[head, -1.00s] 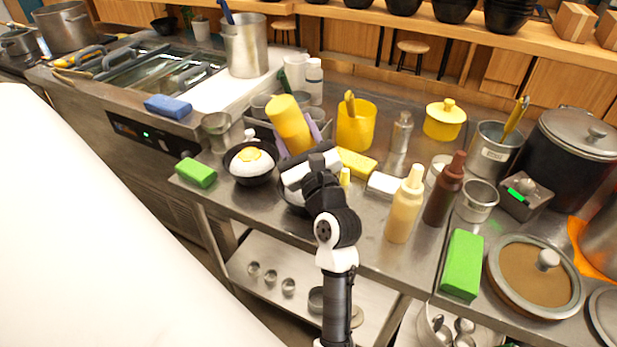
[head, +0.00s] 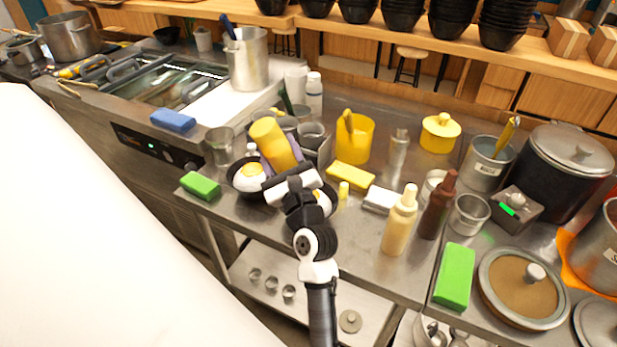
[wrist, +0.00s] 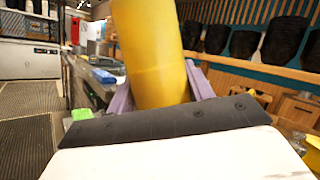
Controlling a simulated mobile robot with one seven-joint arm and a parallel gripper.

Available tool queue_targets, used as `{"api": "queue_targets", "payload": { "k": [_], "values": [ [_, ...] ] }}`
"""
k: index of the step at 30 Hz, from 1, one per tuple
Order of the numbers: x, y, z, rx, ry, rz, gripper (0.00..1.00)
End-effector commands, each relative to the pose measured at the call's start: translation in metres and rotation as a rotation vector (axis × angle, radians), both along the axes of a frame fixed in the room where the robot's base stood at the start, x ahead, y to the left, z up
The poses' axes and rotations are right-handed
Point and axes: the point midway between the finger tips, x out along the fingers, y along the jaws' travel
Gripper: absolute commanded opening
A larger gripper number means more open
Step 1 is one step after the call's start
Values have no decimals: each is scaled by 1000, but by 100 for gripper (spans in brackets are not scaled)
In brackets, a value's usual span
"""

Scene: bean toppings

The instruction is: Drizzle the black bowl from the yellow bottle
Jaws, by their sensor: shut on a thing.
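The yellow bottle (head: 270,140) is held tilted in my gripper (head: 281,158), leaning up to the left in the head view. The purple fingers are shut on its sides, and the bottle (wrist: 150,50) fills the middle of the wrist view. Its lower end is hidden behind my gripper, so I cannot tell whether anything flows. A black bowl (head: 236,187) with white and yellow food stands just left of my gripper. A second bowl with similar food (head: 323,203) is partly hidden behind my gripper, at its right.
A green sponge (head: 200,185) lies left of the bowls. Metal cups (head: 311,134) stand close behind the held bottle. A yellow sponge (head: 351,175), a cream bottle (head: 399,222) and a brown bottle (head: 437,206) stand to the right. The counter's front edge is close.

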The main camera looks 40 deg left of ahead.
Motion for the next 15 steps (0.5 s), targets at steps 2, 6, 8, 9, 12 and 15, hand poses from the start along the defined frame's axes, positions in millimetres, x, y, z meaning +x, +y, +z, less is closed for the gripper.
{"api": "queue_targets", "payload": {
  "k": [2,6,8,9,12,15],
  "values": [
    [0,0,1,2,-1,0,45],
    [0,0,1,2,-1,0,45],
    [0,0,1,2,-1,0,45],
    [0,0,1,2,-1,0,45],
    [0,0,2,2,-1,0,45],
    [0,0,6,2,-1,0,45]
  ]
}}
